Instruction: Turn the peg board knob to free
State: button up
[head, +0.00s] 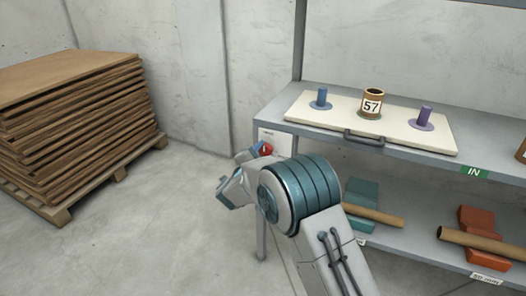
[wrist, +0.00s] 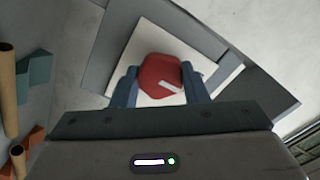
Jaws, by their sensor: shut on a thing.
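The red knob (wrist: 160,76) with a white pointer mark sits on a white plate (wrist: 140,42) in the wrist view. My gripper (wrist: 160,84) has one blue finger on each side of the knob and is shut on it. The white mark points to the lower right in that view. In the head view the red knob (head: 266,149) shows at the left end of the shelf, partly behind my gripper. The peg board (head: 335,130) lies on the upper shelf with a blue peg (head: 322,96), a purple peg (head: 425,116) and a brown core marked 57 (head: 372,102).
The grey shelf unit (head: 490,160) has a green IN label (head: 474,172). Its lower shelf holds brown tubes (head: 375,214) on teal and orange supports. A pallet of stacked brown sheets (head: 75,125) stands at the left. The floor between is clear.

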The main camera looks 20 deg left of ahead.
dwell(0.4)
jog(key=o, duration=1)
jog(key=shift+c, duration=0.2)
jog(key=s+a+p, duration=0.1)
jog(key=s+p, duration=0.1)
jog(key=s, duration=1.2)
jog(key=shift+w+a, duration=0.1)
